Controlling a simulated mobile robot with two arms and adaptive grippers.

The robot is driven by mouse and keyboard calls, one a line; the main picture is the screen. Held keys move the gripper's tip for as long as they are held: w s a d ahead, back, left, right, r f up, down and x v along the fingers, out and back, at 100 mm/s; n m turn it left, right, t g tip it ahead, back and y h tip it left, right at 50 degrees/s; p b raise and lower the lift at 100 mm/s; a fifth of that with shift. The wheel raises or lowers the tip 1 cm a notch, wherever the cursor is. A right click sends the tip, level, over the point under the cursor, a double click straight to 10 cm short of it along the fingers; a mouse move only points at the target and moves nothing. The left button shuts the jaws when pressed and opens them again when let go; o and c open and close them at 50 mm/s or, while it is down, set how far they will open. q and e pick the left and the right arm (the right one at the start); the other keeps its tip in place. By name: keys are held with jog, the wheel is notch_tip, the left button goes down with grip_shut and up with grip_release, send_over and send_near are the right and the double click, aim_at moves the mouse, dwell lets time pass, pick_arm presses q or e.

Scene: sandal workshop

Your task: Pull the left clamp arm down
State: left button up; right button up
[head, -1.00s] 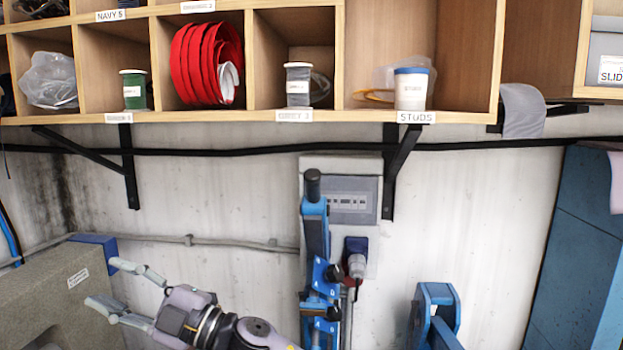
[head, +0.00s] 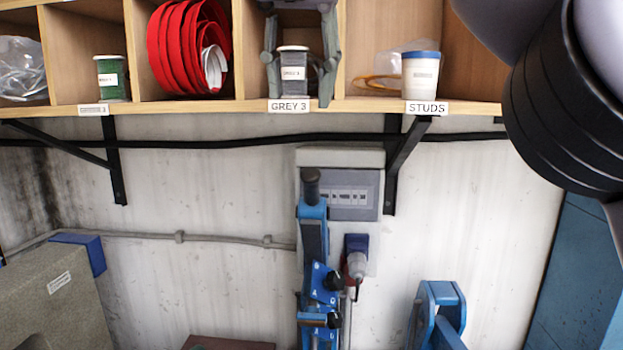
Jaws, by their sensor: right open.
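A blue upright lever arm (head: 314,240) with a black knob on top stands at the lower middle of the head view, in front of the wall. It appears to be the left clamp arm, and it stands upright. Its lower end is cut off by the frame. My right gripper (head: 299,96) hangs in from the top edge, well above the lever. Its grey fingers are apart, one on each side of the grey cup (head: 294,75) in the picture. I cannot tell how far in front of the cup they are. My left gripper does not show.
A wooden shelf (head: 190,107) runs across the top, with a green cup (head: 111,80), red strap coils (head: 180,50) and a white studs cup (head: 421,75). A blue bracket (head: 440,296) stands at lower right. A grey block (head: 50,300) is at lower left.

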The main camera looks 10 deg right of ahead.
aim_at(310, 171)
jog(key=x, duration=0.5)
jog(key=d+x, duration=0.1)
jog(key=x, duration=0.9)
jog(key=shift+w+d+f, duration=0.1)
jog(key=shift+d, duration=0.1)
jog(key=shift+w+f, duration=0.15)
jog(key=shift+f, duration=0.3)
grip_shut()
